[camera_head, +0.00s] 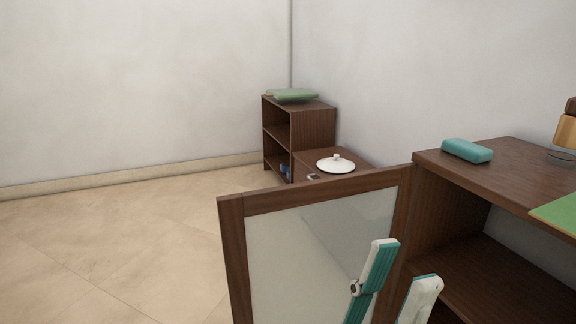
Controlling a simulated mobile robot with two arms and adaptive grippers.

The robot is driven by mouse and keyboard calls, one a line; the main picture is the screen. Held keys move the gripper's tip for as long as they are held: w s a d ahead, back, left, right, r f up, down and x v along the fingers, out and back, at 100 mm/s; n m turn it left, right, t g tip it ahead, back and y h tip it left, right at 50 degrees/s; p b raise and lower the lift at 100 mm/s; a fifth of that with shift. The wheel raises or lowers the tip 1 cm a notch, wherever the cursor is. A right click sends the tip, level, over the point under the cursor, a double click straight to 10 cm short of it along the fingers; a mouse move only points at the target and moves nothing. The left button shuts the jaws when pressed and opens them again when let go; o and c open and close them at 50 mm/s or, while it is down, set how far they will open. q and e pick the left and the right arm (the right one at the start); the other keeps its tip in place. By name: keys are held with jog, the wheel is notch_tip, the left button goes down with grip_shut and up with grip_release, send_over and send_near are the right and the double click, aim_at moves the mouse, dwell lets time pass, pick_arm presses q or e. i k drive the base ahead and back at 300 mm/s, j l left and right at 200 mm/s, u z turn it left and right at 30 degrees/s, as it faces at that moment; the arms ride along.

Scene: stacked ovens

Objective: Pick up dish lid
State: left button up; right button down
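The dish lid (336,165) is white and round with a small knob on top. It lies knob up on a low dark-brown cabinet (312,157) near the back wall. My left gripper (406,262) is at the lower right of the head view, with teal and white fingers. Its fingers stand apart with nothing between them. It is in front of a wood-framed glass door and well short of the lid. My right gripper is not in view.
The open glass door (232,255) stands between my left gripper and the lid. A brown shelf unit (440,157) at right carries a teal block (467,150) and a green board (559,213). A taller shelf (315,126) holds a green item (296,95). Floor at left is clear.

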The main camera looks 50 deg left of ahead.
aim_at(336, 164)
jog(key=i+j+u, duration=0.15)
jog(key=u, duration=0.3)
jog(key=i+u, duration=0.3)
jog(key=u, duration=0.2)
jog(key=i+u, duration=0.25)
jog(key=u, duration=0.2)
jog(key=k+j, duration=0.1)
jog(key=j, duration=0.3)
jog(key=k+j+z, duration=0.15)
jog(key=j, duration=0.25)
jog(key=k+j, duration=0.15)
jog(key=j, duration=0.25)
jog(key=k+j+z, duration=0.1)
jog(key=j, duration=0.3)
jog(key=i+j+z, duration=0.2)
jog(key=j, duration=0.4)
jog(key=j+z, duration=0.2)
jog(key=j, duration=0.45)
jog(key=i+j+z, duration=0.2)
jog(key=j, duration=0.45)
jog(key=i+j+z, duration=0.3)
jog(key=i+j, duration=0.2)
jog(key=j, duration=0.2)
jog(key=i+j+z, duration=0.35)
jog(key=j, duration=0.45)
jog(key=i+z, duration=0.35)
jog(key=i, duration=1)
